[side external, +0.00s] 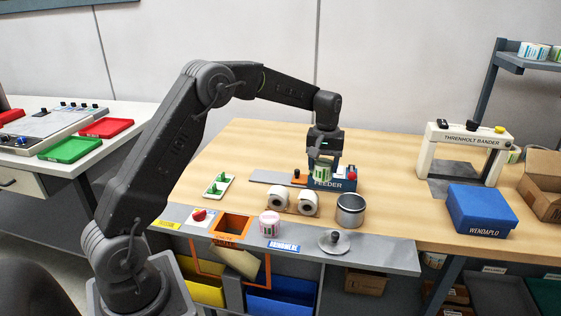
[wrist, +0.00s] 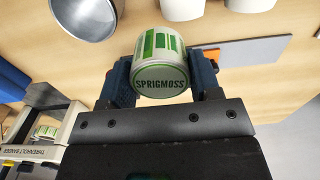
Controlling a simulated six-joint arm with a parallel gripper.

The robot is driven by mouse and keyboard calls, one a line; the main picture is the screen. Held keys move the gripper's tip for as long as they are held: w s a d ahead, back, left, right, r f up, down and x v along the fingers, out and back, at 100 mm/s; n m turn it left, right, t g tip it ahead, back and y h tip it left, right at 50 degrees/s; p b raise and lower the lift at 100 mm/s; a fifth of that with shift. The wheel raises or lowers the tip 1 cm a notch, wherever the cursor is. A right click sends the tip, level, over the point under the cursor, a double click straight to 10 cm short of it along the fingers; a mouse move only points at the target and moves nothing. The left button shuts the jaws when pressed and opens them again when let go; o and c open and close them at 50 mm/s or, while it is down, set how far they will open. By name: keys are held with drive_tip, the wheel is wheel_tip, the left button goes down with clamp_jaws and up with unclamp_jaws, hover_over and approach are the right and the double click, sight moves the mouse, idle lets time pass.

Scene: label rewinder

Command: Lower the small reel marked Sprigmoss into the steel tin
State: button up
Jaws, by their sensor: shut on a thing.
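The small reel marked Sprigmoss (wrist: 160,70) is white with green printed bars, and its name reads clearly in the wrist view. My gripper (wrist: 160,80) is shut on it, one finger on each side. In the side external view my gripper (side external: 323,160) holds the reel (side external: 323,171) above the table, in front of the feeder. The steel tin (side external: 351,210) stands upright on the table, lower right of the held reel and apart from it. The tin (wrist: 85,18) also shows at the top left of the wrist view, partly cut off.
Two white rolls (side external: 296,202) lie left of the tin. A lid with a knob (side external: 334,241) and a pink-marked reel (side external: 269,223) sit on the grey front ledge. The blue FEEDER block (side external: 340,184) is behind. The Threnholt bander (side external: 465,142) and a blue box (side external: 483,208) stand to the right.

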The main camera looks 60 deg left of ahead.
drive_tip(key=w+d, duration=0.4)
drive_tip(key=d, duration=0.5)
drive_tip(key=shift+s+f, duration=0.2)
drive_tip(key=shift+f, duration=2.5)
drive_tip(key=o, duration=0.8)
wheel_tip(320, 180, up, 14)
drive_tip(key=shift+f, duration=0.1)
